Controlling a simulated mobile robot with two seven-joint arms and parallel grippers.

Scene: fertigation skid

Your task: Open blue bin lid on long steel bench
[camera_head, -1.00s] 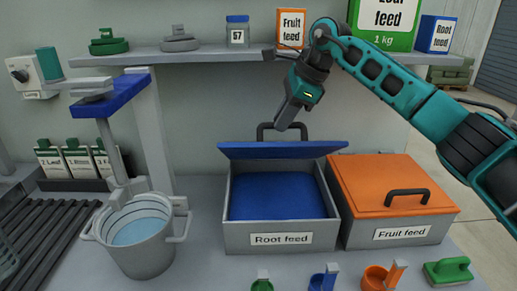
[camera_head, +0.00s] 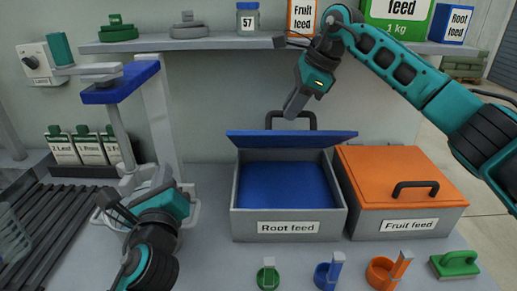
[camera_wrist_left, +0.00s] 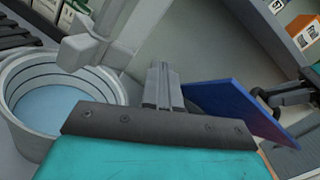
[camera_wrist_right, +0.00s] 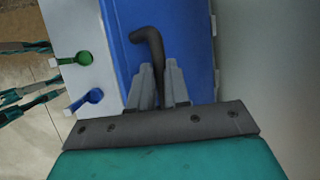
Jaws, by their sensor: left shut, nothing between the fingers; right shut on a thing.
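The Root feed bin (camera_head: 288,212) stands on the steel bench (camera_head: 210,225). Its blue lid (camera_head: 290,138) is raised and tilted back, showing the blue inside. A dark handle (camera_head: 276,120) stands at the lid's far side. My right gripper (camera_head: 290,113) is shut on this handle; the right wrist view shows the fingers (camera_wrist_right: 160,85) around the dark bar, with the blue lid (camera_wrist_right: 190,40) behind. My left gripper (camera_head: 125,212) is shut and empty over the bucket, left of the bin. In the left wrist view its fingers (camera_wrist_left: 163,85) are together, with the blue lid (camera_wrist_left: 235,110) to their right.
The orange-lidded Fruit feed bin (camera_head: 400,225) stands directly right. A grey bucket (camera_wrist_left: 75,85) is beneath my left arm. Green, blue and orange scoops (camera_head: 380,270) and a green brush (camera_head: 453,264) line the front. A shelf (camera_head: 200,44) runs above.

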